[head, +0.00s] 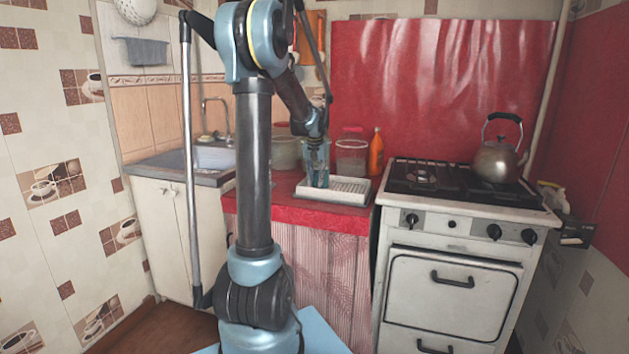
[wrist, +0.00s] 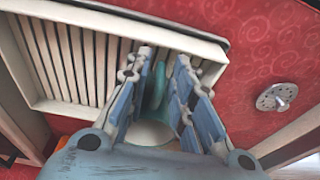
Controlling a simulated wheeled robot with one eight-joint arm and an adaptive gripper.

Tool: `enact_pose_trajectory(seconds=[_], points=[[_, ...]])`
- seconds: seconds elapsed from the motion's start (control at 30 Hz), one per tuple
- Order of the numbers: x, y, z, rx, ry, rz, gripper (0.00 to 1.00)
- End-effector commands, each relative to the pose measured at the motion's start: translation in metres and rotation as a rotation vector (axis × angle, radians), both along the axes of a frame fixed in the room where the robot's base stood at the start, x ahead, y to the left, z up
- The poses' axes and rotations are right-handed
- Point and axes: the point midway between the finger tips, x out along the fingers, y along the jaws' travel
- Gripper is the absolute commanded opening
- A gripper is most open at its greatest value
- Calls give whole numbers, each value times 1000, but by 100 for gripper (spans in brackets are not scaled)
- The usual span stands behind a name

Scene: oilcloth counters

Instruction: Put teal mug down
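The teal mug (wrist: 158,85) shows in the wrist view between the two fingers of my gripper (wrist: 164,54). A curved teal part and a pale rounded surface of it are visible; the rest is hidden by the fingers and the gripper body. The fingers stand on either side of the mug and appear closed on it. In the head view my gripper (head: 318,170) points down over the white slatted dish rack (head: 350,190) on the red counter. The rack also shows in the wrist view (wrist: 75,60), behind the fingers. I cannot tell whether the mug touches the rack.
A clear jar (head: 351,158) and an orange bottle (head: 376,153) stand behind the rack, with a pot (head: 286,153) to the left. A stove (head: 455,250) with a kettle (head: 497,163) stands right. In the wrist view, a metal disc (wrist: 277,97) lies right of open red cloth.

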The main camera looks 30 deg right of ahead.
Motion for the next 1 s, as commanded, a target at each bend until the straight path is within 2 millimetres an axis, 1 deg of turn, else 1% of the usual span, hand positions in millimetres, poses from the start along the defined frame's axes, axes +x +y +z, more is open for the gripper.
enact_pose_trajectory(seconds=[0.33, 0.47, 0.57, 0.8, 1.0], points=[[0, -1, 1, 0, 0, -1, 29], [-2, 0, 9, 0, 0, -1, 29], [-4, 2, 23, 0, 0, -1, 29], [-11, 8, 66, 0, 0, -1, 29], [-15, 12, 98, 0, 0, -1, 29]])
